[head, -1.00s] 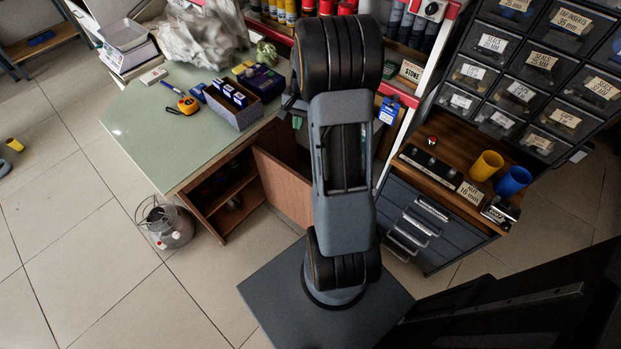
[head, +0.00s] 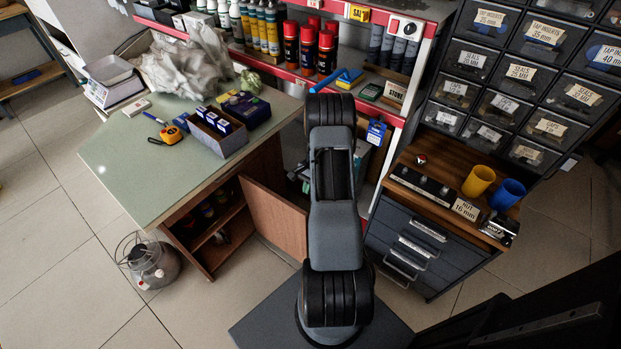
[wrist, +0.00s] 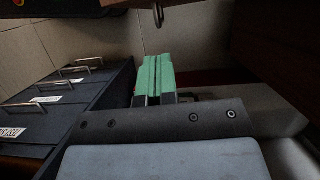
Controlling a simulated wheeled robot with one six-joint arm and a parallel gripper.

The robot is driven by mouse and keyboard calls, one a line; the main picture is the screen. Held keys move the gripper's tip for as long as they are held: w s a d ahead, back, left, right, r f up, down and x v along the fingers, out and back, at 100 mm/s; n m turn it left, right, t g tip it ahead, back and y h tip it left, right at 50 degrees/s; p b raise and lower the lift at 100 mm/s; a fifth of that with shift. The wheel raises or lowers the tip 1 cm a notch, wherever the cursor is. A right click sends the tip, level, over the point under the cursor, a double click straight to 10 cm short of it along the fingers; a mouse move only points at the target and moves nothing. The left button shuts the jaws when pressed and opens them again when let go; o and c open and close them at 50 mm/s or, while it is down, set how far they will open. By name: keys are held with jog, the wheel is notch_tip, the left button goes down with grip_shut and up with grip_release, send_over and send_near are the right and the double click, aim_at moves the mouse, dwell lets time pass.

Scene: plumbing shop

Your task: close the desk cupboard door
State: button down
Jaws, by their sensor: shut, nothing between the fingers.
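The desk (head: 165,135) has a pale green top and a brown cupboard below, on the left of the head view. Its cupboard door (head: 272,218) is a brown panel standing open, swung out from the front, and the shelves inside show. My arm stands just right of the door in the head view and hides my gripper there. In the wrist view my gripper (wrist: 155,78) has green fingers closed together with nothing between them. A brown edge with a metal handle (wrist: 158,14) is above the fingertips, apart from them; it may be the door's edge.
A drawer unit (head: 405,240) stands right of my arm; its drawers (wrist: 65,100) show at left in the wrist view. Shelves of spray cans (head: 308,48) are behind. The floor at front left is clear.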

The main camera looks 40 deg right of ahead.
jog(key=shift+s+a+f, duration=0.15)
jog(key=shift+a+f, duration=0.1)
jog(key=shift+a, duration=0.5)
jog(key=shift+s+a+f, duration=0.2)
jog(key=shift+a+f, duration=0.05)
jog(key=shift+a, duration=0.5)
jog(key=shift+s+a+f, duration=0.15)
jog(key=shift+a+f, duration=0.1)
jog(key=shift+a, duration=0.5)
